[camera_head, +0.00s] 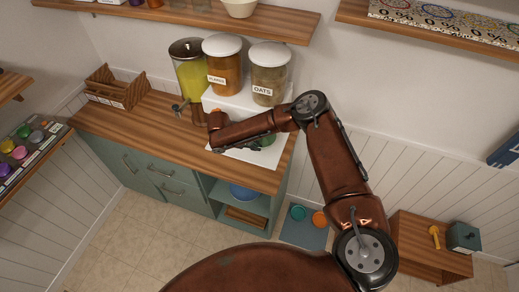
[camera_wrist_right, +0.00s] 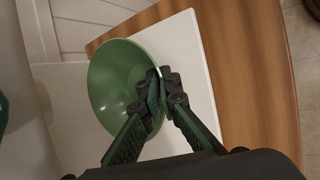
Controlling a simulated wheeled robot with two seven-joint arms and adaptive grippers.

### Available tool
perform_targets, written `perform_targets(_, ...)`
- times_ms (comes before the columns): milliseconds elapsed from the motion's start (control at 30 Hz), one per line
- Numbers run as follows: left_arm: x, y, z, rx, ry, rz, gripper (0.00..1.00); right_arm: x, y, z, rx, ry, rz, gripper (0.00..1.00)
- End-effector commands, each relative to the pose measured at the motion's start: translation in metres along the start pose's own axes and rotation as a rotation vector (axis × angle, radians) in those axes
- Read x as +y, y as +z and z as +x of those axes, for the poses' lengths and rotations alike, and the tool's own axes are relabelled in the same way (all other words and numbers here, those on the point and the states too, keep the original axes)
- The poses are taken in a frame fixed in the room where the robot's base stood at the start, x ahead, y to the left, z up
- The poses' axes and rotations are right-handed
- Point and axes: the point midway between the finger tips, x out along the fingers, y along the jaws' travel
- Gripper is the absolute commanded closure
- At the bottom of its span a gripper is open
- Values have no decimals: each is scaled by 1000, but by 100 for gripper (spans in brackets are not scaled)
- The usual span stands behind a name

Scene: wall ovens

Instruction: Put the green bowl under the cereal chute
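The green bowl (camera_wrist_right: 115,82) fills the left-middle of the right wrist view, over the white tray (camera_wrist_right: 190,60). My right gripper (camera_wrist_right: 163,92) has its fingertips together on the bowl's near rim. In the head view the bowl (camera_head: 267,140) is a small green patch, partly hidden by my arm, and the right gripper (camera_head: 250,149) is beside it. The white cereal stand (camera_head: 238,100) carries a labelled flakes jar (camera_head: 223,62) and an oats jar (camera_head: 268,75). The chutes are mostly hidden by my arm. I cannot tell whether the bowl touches the tray. My left gripper is not in view.
A yellow drink dispenser (camera_head: 189,72) stands left of the jars, and a wooden crate (camera_head: 117,90) is at the counter's left. The wooden counter (camera_head: 140,125) is clear between the crate and stand. A blue bowl (camera_head: 242,192) sits on the shelf below.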

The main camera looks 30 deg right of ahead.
Motion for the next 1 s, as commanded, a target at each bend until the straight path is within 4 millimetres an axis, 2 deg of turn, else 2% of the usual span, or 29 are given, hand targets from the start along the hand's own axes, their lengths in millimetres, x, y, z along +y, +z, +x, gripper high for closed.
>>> perform_targets(167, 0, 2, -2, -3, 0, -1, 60, 10, 8, 8, 1, 1, -1, 100)
perform_targets(500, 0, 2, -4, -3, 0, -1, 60, -5, -4, 37, 0, 3, 0, 100)
perform_targets(833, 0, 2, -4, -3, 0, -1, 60, -7, -5, 40, -1, 1, 0, 100)
perform_targets(1000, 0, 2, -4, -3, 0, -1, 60, -7, -5, 41, -1, 0, -1, 88)
